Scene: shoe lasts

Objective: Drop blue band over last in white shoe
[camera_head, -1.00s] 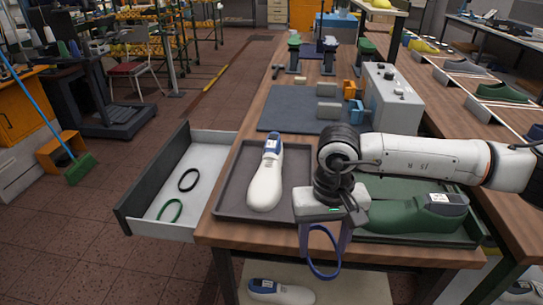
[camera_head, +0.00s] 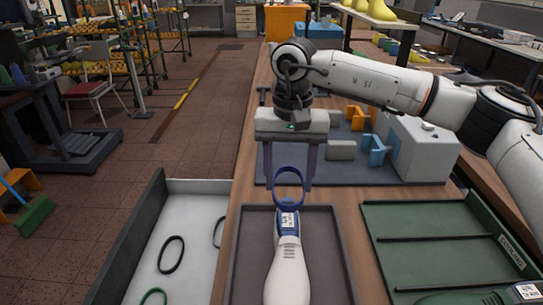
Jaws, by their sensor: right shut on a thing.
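The blue band (camera_head: 290,205) hangs as an upright loop between the two fingers of my right gripper (camera_head: 289,181), which is shut on it. The white shoe (camera_head: 286,268) lies in the dark grey tray (camera_head: 340,262), its heel end pointing away from me. The last in it shows a blue top with a white label (camera_head: 288,221). The band's lower edge overlaps the top of the last in the head view. I cannot tell whether the band is around the last or just above or behind it. My left gripper is not in view.
An open drawer (camera_head: 198,187) at left holds a black band (camera_head: 170,254), a green band (camera_head: 154,297) and another dark band. A green tray (camera_head: 420,222) with a green shoe (camera_head: 465,298) is at right. Grey and orange blocks stand on the mat behind the gripper.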

